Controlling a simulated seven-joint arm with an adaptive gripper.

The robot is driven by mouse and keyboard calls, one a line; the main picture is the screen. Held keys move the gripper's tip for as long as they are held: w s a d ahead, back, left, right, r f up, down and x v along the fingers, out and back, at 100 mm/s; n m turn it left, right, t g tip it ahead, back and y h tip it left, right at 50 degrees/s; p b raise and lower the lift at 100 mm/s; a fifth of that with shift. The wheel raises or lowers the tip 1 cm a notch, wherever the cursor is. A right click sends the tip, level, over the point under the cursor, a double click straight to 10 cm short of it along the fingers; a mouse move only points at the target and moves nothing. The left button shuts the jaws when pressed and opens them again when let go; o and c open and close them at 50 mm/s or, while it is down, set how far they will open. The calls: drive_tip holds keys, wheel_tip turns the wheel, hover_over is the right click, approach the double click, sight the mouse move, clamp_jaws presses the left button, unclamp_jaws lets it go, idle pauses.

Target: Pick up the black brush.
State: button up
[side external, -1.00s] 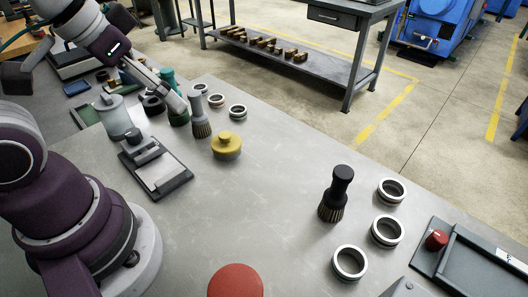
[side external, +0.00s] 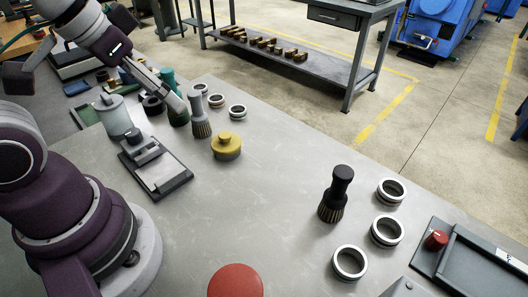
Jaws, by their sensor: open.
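The black brush (side external: 338,187) stands upright on its bristles on the grey table, right of the middle in the side external view. It has a dark knobbed handle and is apart from the rings near it. My gripper (side external: 180,108) is at the upper left, far from the black brush, angled down beside a grey-handled brush (side external: 200,112) and a green brush (side external: 176,108). Its fingers are partly lost against these things, and I cannot tell whether it touches either one. Nothing shows held in it.
Several metal rings lie about, one (side external: 349,262) in front of the black brush. A yellow knobbed weight (side external: 227,147), a grey device (side external: 155,165) and a red round thing (side external: 235,282) also stand on the table (side external: 275,205). A dark tray (side external: 470,265) is at the right. The table's middle is clear.

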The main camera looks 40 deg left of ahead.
sight(344, 171)
drive_tip(key=w+d+f+n+g+h, duration=0.1)
drive_tip(key=d+f+n+h, duration=0.3)
drive_tip(key=w+d+f+n+g+h, duration=0.1)
drive_tip(key=d+f+n+h, duration=0.3)
drive_tip(key=f, duration=0.1)
drive_tip(key=w+d+f+n+g+h, duration=0.1)
drive_tip(key=w+d+f+n+h, duration=0.1)
drive_tip(key=d+f+n+h, duration=0.2)
drive_tip(key=shift+w+d+f, duration=0.1)
drive_tip(key=shift+f, duration=0.05)
drive_tip(key=w+d+n+t, duration=0.2)
drive_tip(key=w+n, duration=0.1)
drive_tip(key=n, duration=0.1)
drive_tip(key=w+d+n+t+h, duration=0.1)
drive_tip(key=w+d+n+t, duration=0.2)
drive_tip(key=w+n, duration=0.1)
drive_tip(key=w+d+n+t+h, duration=0.1)
drive_tip(key=w+d+n+t, duration=0.1)
drive_tip(key=w+n+t, duration=0.1)
drive_tip(key=shift+w+d+r+n, duration=0.2)
drive_tip(key=shift+w+n, duration=0.15)
drive_tip(key=shift+n, duration=0.25)
drive_tip(key=shift+w+d+r+n, duration=0.1)
drive_tip(key=shift+w+d+n, duration=0.15)
drive_tip(key=shift+n, duration=0.35)
drive_tip(key=shift+c, duration=0.2)
drive_tip(key=shift+a, duration=0.1)
clamp_jaws()
